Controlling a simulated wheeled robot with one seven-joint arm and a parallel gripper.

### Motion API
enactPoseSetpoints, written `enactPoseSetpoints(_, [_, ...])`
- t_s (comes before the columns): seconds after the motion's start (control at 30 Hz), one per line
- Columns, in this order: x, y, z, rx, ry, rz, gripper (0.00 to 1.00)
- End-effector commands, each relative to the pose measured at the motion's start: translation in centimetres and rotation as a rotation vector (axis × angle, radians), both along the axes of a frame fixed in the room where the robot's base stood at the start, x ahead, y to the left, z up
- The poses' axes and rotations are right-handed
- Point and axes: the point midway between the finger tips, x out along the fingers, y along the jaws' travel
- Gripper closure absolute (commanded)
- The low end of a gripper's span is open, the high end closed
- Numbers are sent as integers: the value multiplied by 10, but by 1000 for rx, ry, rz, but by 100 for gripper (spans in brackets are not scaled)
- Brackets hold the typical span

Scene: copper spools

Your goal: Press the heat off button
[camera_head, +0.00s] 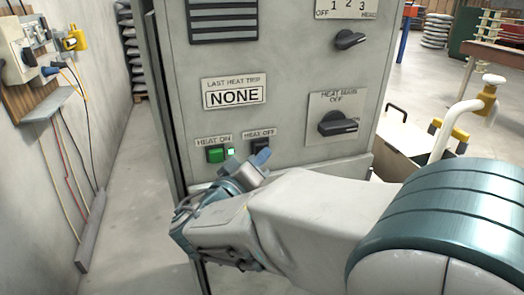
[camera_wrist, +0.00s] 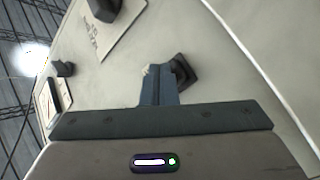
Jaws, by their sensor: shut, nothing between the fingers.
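The heat off button (camera_head: 257,146) is a dark square under the "HEAT OFF" label on the grey cabinet. In the wrist view a black square button (camera_wrist: 184,72) sits just right of my fingertips. My gripper (camera_head: 262,156) is shut and empty, its blue fingertips right at the lower part of the button in the head view. In the wrist view the closed fingers (camera_wrist: 158,77) point at the panel beside the button. I cannot tell whether they touch it. The fingers hide part of the button in the head view.
The heat main knob (camera_head: 337,123) sticks out to the upper right. A "NONE" plate (camera_head: 234,95) is above. A cabinet ledge runs below.

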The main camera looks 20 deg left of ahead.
Motion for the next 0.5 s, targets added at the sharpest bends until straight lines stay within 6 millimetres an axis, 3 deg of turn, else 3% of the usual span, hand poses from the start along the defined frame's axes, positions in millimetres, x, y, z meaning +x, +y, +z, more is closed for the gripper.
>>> enactPoseSetpoints(0.5, [4, 2, 0, 0, 0, 0, 100])
